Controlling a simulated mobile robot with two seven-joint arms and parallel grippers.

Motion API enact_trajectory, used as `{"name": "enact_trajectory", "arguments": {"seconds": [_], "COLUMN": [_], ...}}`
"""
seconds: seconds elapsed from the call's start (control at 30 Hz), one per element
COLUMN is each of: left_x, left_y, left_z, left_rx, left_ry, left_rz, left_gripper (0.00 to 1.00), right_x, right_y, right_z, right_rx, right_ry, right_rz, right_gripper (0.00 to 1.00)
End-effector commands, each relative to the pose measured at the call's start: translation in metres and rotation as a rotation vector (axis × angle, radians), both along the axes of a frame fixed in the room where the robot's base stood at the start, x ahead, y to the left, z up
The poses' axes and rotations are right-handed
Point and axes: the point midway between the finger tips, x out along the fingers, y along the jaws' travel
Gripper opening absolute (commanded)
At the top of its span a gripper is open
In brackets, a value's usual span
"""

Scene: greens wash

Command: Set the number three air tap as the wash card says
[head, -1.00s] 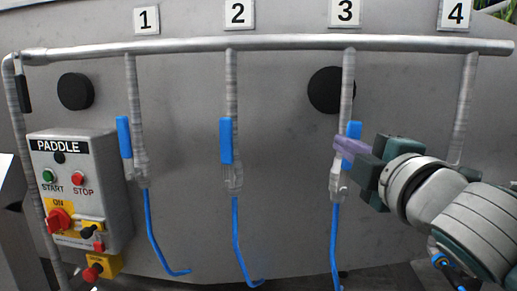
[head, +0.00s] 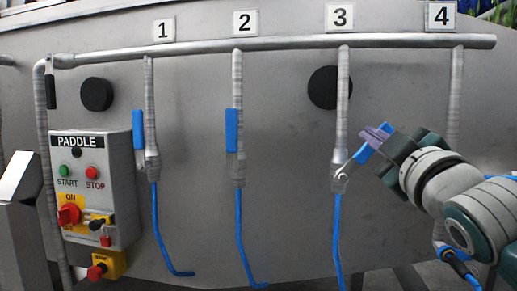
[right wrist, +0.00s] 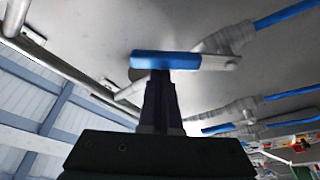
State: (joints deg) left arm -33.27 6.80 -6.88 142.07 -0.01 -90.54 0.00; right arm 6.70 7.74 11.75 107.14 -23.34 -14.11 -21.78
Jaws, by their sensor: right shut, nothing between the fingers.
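The number three air tap (head: 340,174) hangs on the drop pipe under the "3" plate (head: 339,16). Its blue handle (head: 364,155) slants up and to the right, away from the pipe. My right gripper (head: 376,134) is shut, with its fingertips at the handle's outer end and nothing gripped. In the right wrist view the blue handle (right wrist: 165,60) lies across the tips of the shut fingers (right wrist: 160,92). The handles of tap one (head: 138,130) and tap two (head: 231,130) stand upright along their pipes. Tap four is hidden behind my right arm. No wash card is readable. My left gripper is out of view.
A paddle control box (head: 95,185) with start and stop buttons is at the left. A header pipe (head: 270,46) runs across the top. Blue hoses (head: 240,225) hang below the taps. Free room lies between pipes two and three.

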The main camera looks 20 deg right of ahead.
Motion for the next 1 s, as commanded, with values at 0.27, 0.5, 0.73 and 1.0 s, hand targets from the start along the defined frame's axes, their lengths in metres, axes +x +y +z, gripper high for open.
{"name": "enact_trajectory", "arguments": {"seconds": [0.27,0.5,0.73,1.0], "left_x": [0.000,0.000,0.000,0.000], "left_y": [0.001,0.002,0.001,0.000], "left_z": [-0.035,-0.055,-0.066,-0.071], "left_rx": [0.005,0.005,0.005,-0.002], "left_ry": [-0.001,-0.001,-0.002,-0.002], "left_rz": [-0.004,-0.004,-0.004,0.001], "left_gripper": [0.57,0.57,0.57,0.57], "right_x": [-0.009,-0.015,-0.019,-0.021], "right_y": [-0.015,-0.025,-0.031,-0.034], "right_z": [-0.020,-0.033,-0.044,-0.054], "right_rx": [0.230,0.422,0.504,0.503], "right_ry": [-0.138,-0.256,-0.309,-0.306], "right_rz": [-0.002,-0.001,-0.001,-0.002], "right_gripper": [0.00,0.00,0.00,0.00]}}
